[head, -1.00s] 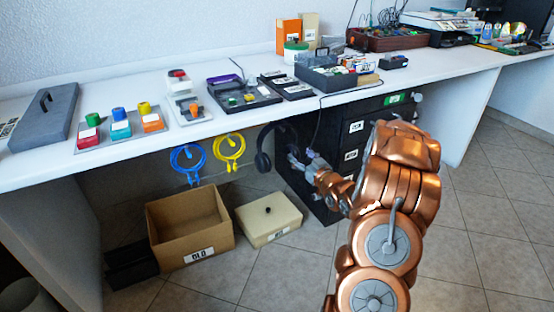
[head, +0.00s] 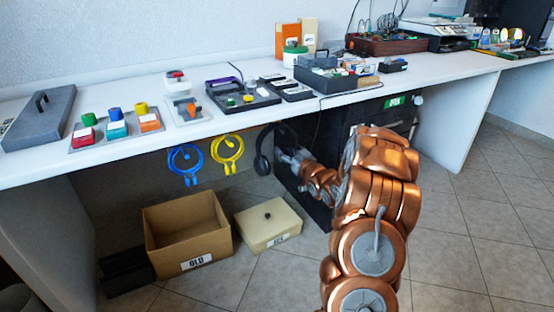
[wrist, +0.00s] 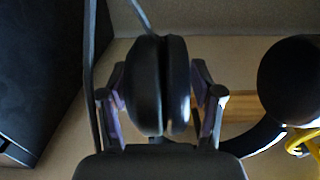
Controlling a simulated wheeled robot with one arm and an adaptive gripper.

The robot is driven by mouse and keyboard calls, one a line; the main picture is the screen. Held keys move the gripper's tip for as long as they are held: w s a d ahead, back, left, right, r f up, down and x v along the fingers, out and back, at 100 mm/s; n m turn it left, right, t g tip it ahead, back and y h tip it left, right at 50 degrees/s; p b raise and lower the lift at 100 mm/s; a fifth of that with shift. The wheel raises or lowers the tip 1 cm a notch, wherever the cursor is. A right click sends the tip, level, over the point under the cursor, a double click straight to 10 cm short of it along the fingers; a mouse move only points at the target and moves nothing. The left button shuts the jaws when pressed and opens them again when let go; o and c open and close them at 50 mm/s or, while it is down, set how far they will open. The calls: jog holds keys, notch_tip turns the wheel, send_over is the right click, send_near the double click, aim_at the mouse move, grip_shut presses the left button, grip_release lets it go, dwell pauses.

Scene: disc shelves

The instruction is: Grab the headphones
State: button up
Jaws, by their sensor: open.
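The black headphones (head: 262,160) hang under the front edge of the table, right of the yellow cable. In the wrist view one ear cup (wrist: 158,85) stands between the two fingers of my gripper (wrist: 160,105), with a small gap on each side. The other ear cup (wrist: 290,82) and part of the band show at the right. My gripper also shows in the head view (head: 287,157), beside the headphones on their right. It is open. The hanging point of the headphones is hidden.
A blue cable (head: 186,163) and a yellow cable (head: 227,153) hang to the left of the headphones. An open cardboard box (head: 165,243) and a cream box (head: 268,226) stand on the floor below. A black cabinet (head: 311,200) is close on the right. The table (head: 240,122) is overhead.

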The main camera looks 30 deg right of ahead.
jog(key=shift+c, duration=0.2)
grip_shut()
dwell(0.4)
jog(key=shift+r+p, duration=0.95)
jog(key=shift+r, duration=0.7)
jog(key=shift+s+r, duration=0.2)
jog(key=shift+r, duration=0.1)
jog(key=s+a+p, duration=0.1)
jog(key=s+p, duration=0.4)
jog(key=s, duration=1.2)
jog(key=shift+s+a+f, duration=0.15)
jog(key=shift+s+a, duration=0.1)
jog(key=shift+a, duration=0.05)
